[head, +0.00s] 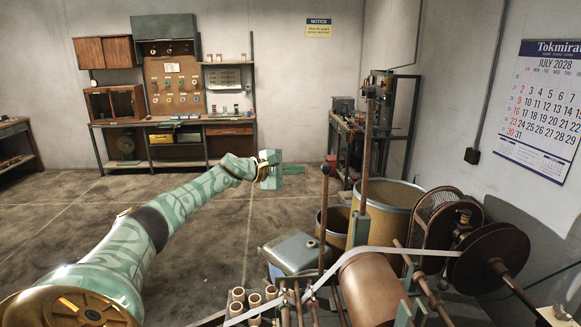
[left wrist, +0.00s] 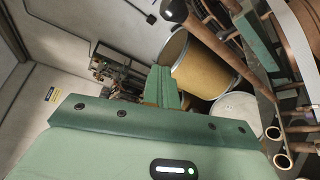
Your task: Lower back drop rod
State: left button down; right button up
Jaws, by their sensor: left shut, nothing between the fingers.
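Two tall brown rods stand upright on the tape-winding machine in the head view. One rod (head: 364,150) has a dark cap on top and a green block low on it. A shorter, thinner rod (head: 324,215) stands to its left. I cannot tell which of them is the back drop rod. My left gripper (head: 294,169) is shut and empty, in the air to the left of both rods and apart from them. In the left wrist view its green fingers (left wrist: 162,88) are together, and a dark-capped brown rod (left wrist: 208,32) slants past on the right. My right gripper is not in view.
A pale tape (head: 340,256) runs over a copper-coloured drum (head: 372,290) to a brown reel (head: 488,258). Several open tube ends (head: 254,300) stick up at front.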

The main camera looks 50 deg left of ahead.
pick_arm(q)
jog(key=w+d+p, duration=0.3)
jog(key=d+p, duration=0.1)
jog(key=shift+w+d+r, duration=0.25)
jog(key=shift+w+d, duration=0.1)
jog(key=shift+w, duration=0.05)
dwell(0.5)
